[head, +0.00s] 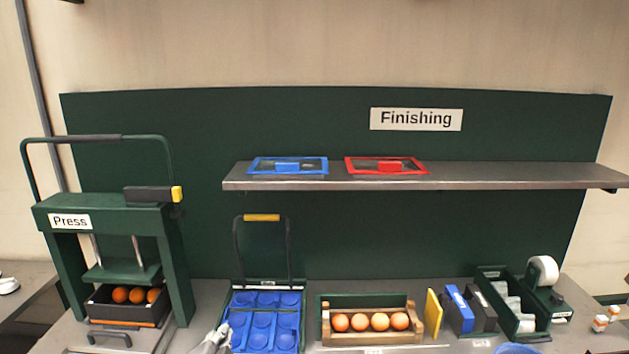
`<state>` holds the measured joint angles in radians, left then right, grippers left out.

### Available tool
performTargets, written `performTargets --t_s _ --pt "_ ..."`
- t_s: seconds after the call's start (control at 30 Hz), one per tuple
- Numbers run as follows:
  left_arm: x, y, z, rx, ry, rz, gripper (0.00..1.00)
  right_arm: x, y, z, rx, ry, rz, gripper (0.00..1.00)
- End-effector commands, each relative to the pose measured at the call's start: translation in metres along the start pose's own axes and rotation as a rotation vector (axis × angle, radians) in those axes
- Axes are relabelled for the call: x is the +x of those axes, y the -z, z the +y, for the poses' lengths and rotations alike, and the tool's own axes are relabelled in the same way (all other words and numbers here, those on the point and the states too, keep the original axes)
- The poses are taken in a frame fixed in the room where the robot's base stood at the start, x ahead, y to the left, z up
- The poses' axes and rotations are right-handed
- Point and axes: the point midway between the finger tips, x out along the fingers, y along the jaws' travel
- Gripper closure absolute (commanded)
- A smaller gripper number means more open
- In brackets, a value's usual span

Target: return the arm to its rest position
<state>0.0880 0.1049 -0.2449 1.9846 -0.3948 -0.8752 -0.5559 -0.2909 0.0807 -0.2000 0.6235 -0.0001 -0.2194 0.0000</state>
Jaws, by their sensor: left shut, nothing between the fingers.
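My left gripper (219,333) shows at the bottom edge of the head view, left of the middle. It is shut and empty, beside the left edge of the blue tray with round cups (263,326). Most of the arm behind it is out of the picture. My right gripper is not in view.
The green press (108,214) stands at left over a black box (128,312) of oranges. A wooden crate (326,328) with several oranges stands right of the tray. A yellow panel (433,314), folders and a green bin (508,318) follow. A shelf (450,180) runs above.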

Motion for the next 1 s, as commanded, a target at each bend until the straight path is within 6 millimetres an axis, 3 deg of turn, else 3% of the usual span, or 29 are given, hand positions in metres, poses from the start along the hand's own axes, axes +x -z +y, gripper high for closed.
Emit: performTargets --t_s 0.1,0.3,0.5,0.77,1.0 --pt "-0.041 -0.049 0.053 -0.181 -0.161 -0.128 1.00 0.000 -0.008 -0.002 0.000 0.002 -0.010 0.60" --pt "-0.126 -0.111 0.124 -0.453 -0.394 -0.367 1.00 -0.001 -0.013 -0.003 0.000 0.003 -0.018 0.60" --pt "-0.197 -0.141 0.161 -0.609 -0.535 -0.554 1.00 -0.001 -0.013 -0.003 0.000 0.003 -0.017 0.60" --pt "-0.274 -0.162 0.186 -0.736 -0.658 -0.753 1.00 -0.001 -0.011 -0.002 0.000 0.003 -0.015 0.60" --pt "-0.238 -0.188 0.239 -0.726 -0.665 -0.763 1.00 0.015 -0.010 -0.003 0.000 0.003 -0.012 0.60"
